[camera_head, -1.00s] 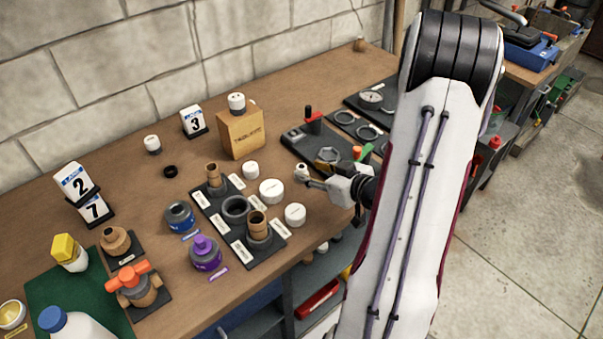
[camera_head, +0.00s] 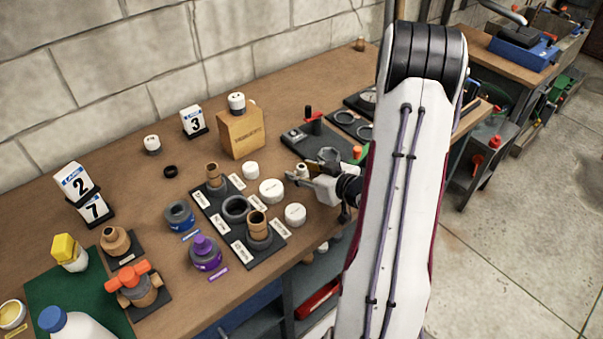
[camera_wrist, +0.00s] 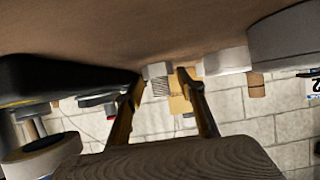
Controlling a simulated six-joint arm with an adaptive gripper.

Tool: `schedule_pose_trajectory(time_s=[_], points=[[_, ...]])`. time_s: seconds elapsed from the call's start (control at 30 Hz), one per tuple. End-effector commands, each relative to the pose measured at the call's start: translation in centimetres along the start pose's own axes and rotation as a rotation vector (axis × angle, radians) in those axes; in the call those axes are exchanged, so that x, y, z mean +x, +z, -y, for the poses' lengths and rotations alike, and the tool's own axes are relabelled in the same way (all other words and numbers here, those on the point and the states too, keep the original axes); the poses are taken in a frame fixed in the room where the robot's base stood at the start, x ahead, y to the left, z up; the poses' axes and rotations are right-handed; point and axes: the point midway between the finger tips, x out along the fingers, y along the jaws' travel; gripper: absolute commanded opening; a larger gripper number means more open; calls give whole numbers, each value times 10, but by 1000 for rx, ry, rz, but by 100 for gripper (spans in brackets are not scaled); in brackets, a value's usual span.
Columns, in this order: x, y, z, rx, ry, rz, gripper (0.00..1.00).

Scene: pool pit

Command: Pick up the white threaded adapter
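The white threaded adapter (camera_wrist: 158,77) lines up between my fingertips in the wrist view, which looks upside down. Its white collar is on the bench side and its ridged thread points away from the bench. In the head view, a small pale piece that looks like the adapter (camera_head: 301,170) stands at my fingertips, partly covered by them. My gripper (camera_wrist: 161,76) is open, with a finger on each side of the adapter and small gaps visible. In the head view my gripper (camera_head: 299,181) is low over the bench's right part. I cannot tell exactly how deep the adapter sits between the fingers.
White caps (camera_head: 271,190) stand just left of my gripper, beside a black holder (camera_head: 222,220) with brown fittings. A black fixture with a red knob (camera_head: 313,117) is behind my gripper. The bench's front edge is close.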

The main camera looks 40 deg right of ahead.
Motion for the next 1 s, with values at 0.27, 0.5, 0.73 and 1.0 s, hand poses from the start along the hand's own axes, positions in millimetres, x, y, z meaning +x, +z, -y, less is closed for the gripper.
schedule_pose_trajectory(time_s=[0.27,0.5,0.73,1.0], points=[[7,0,0,0,0,1,38],[7,0,0,0,0,1,38],[7,0,0,0,0,1,12],[7,0,0,0,0,0,8]])
